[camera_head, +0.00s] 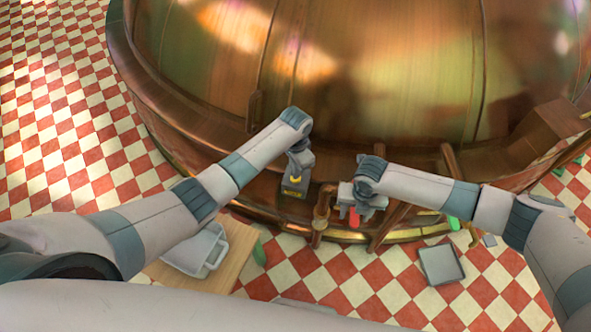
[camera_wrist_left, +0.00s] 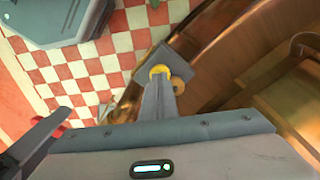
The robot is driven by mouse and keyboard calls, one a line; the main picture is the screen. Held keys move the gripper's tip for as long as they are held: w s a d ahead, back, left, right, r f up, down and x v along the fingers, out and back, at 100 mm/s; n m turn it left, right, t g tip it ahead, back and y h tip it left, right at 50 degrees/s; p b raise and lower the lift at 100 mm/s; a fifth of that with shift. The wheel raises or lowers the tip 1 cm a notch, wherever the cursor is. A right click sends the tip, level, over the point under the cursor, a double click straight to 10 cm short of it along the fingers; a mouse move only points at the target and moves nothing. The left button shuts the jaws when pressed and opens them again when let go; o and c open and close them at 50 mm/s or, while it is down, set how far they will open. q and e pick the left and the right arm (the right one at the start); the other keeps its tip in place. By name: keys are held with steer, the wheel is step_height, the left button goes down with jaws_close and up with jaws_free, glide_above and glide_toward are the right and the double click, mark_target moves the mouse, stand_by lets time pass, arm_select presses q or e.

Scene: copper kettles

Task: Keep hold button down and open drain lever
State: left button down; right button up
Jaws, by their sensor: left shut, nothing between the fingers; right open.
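A grey box (camera_head: 295,191) with a yellow button (camera_head: 295,179) stands at the foot of the copper kettle. My left gripper (camera_head: 297,175) is over it, shut and empty. In the left wrist view its shut fingers (camera_wrist_left: 159,92) point at the yellow button (camera_wrist_left: 160,72) and seem to meet it; how far the button is pressed I cannot tell. A red lever handle (camera_head: 354,217) is beside the copper pipe. My right gripper (camera_head: 355,208) is open just above it, with a finger on either side; contact is unclear.
The copper kettle (camera_head: 330,80) fills the back. A copper pipe (camera_head: 320,215) rises between the grippers. A green handle (camera_head: 453,223) is at right. A white tray (camera_head: 197,250) sits on a wooden surface (camera_head: 160,279) at front left; a grey tray (camera_head: 441,265) lies on the checkered floor.

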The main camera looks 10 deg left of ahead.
arm_select(q)
steer(key=shift+f, duration=0.35)
steer(key=shift+f, duration=0.2)
arm_select(e)
jaws_close()
steer(key=shift+d, duration=0.15)
steer(key=shift+w+d+n, duration=0.15)
steer(key=shift+d+n, duration=0.8)
steer(key=shift+n, duration=0.25)
